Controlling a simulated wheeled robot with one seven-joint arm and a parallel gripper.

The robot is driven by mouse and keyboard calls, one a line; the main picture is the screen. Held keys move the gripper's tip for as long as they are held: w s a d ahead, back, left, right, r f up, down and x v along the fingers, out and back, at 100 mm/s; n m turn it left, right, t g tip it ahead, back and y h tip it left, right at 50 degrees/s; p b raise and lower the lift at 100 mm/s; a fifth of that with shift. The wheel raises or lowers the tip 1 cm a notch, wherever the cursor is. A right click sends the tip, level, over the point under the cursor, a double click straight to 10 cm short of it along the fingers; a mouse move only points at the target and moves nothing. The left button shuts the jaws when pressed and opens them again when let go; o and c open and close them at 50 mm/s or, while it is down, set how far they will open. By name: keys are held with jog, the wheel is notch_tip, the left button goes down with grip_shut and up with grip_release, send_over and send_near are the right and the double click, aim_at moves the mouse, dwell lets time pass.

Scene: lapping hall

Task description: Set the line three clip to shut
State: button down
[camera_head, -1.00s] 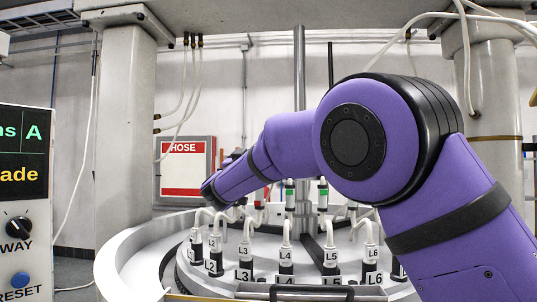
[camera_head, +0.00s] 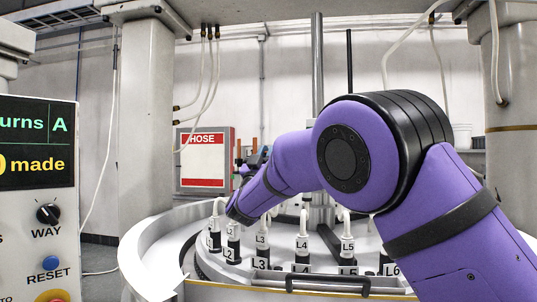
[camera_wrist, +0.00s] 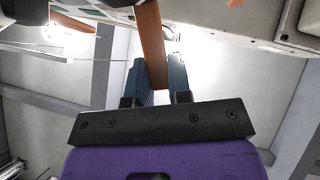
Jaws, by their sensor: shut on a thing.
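In the wrist view my gripper (camera_wrist: 158,75) has its two dark blue fingers on either side of a flat orange-brown strip (camera_wrist: 151,40), shut on it. The strip runs up out of the picture; whether it is the line three clip I cannot tell. In the head view, the line three fitting (camera_head: 262,240), a white hose end on a dark base labelled L3, stands on the round grey machine, just right of my bent wrist. My arm hides part of the area behind it, and no clip can be made out clearly there.
Labelled fittings L2 (camera_head: 232,250), L4 (camera_head: 302,250) and L5 (camera_head: 347,250) stand close beside it. A dark handle bar (camera_head: 314,282) crosses the front. A control panel (camera_head: 38,200) is at left. A grey pillar (camera_head: 147,120) and a HOSE box (camera_head: 205,160) stand behind.

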jog(key=c, duration=1)
grip_release()
jog(key=shift+c, duration=0.2)
jog(key=v, duration=0.7)
jog(key=shift+f, duration=0.2)
jog(key=shift+s+a, duration=0.15)
